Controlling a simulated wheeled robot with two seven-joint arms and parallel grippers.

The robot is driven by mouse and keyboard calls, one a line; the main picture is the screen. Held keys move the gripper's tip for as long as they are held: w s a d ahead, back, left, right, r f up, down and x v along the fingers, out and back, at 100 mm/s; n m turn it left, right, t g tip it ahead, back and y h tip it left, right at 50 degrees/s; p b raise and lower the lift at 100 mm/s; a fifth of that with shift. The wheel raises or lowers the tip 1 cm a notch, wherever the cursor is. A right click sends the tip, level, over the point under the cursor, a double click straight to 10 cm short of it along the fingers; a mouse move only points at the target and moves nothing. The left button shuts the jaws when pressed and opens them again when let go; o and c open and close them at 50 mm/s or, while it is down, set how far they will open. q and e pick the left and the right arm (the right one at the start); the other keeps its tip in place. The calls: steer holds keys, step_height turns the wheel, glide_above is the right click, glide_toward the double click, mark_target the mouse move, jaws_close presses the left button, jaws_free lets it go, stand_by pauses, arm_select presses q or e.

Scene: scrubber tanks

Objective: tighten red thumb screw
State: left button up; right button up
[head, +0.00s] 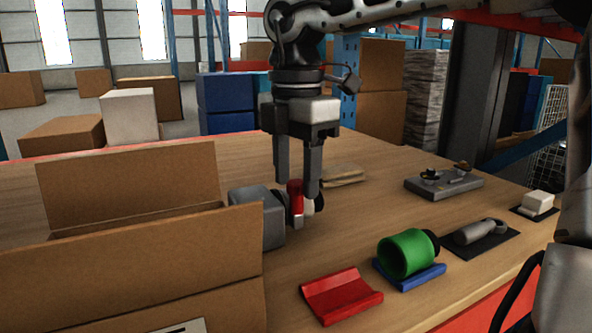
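My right gripper (297,190) points straight down over the middle of the table, its two fingers apart. The red thumb screw (296,200) shows upright between the fingertips, on the right side of a grey block (258,215). The red part fills the gap in this view, but I cannot tell whether the fingers press on it or only stand around it. A pale rounded part and a dark part show just right of the screw, partly hidden. My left gripper is not in view.
An open cardboard box (160,262) stands close on the left. In front right are a red tray (341,296), a green cylinder (405,253) on a blue holder (410,278) and a grey tool (478,232) on a dark mat. A grey fixture plate (444,188) lies farther back.

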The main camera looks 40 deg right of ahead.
mark_target(296, 182)
arm_select(q)
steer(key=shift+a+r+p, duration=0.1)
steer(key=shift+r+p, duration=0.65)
steer(key=shift+p, duration=1.3)
arm_select(e)
step_height(296, 182, up, 16)
